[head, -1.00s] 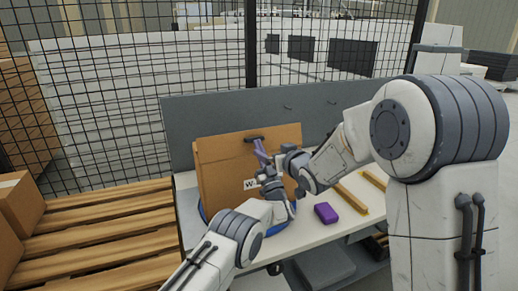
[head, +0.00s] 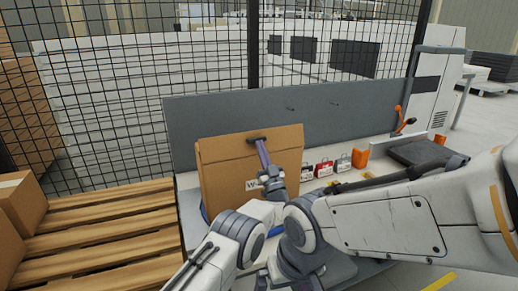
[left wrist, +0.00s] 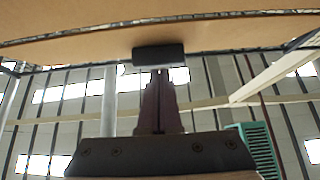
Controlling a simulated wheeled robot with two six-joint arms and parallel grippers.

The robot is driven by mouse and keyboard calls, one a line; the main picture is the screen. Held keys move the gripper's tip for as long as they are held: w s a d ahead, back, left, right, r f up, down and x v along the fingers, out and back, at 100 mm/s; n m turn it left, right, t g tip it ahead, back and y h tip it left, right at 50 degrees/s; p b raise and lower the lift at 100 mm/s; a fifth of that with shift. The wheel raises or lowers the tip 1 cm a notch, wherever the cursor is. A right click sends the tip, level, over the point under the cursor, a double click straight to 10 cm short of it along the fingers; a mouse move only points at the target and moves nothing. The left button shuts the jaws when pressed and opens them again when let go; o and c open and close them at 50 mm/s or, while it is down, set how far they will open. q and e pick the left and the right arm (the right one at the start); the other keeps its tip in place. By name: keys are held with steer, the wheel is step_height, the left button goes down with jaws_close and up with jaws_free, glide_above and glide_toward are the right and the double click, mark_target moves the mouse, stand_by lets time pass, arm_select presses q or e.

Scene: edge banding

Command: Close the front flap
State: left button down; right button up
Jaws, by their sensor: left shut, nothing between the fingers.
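A brown cardboard box (head: 222,180) with a partly hidden white label stands on the worktable. Its top edge has a slanted cardboard strip, which I take to be the front flap (head: 222,148); its exact angle is unclear. My left gripper (head: 258,140) is shut, with its dark tip at the box's upper edge. In the left wrist view, the dark tip (left wrist: 158,58) lies against or just under a broad cardboard panel (left wrist: 225,34). My right gripper (head: 285,277) is low at the front, mostly hidden behind its own wrist; its fingers are unclear.
A grey panel (head: 215,115) rises behind the table. Small red, black and grey items (head: 324,168) stand right of the box. An orange-handled tool (head: 402,120) is farther right. Wooden pallets (head: 100,225) and cartons (head: 18,208) lie left, with a mesh fence behind.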

arm_select(q)
steer(key=shift+w+r+g, duration=0.1)
steer(key=shift+r+g, duration=0.05)
steer(key=shift+g, duration=0.25)
arm_select(e)
steer(key=s+a+n+g, duration=0.1)
steer(key=s+n+g, duration=0.1)
steer(key=s+n, duration=0.3)
steer(key=s, duration=0.2)
steer(key=shift+s+a+r, duration=0.2)
steer(key=shift+s+a, duration=0.05)
steer(key=shift+s, duration=0.15)
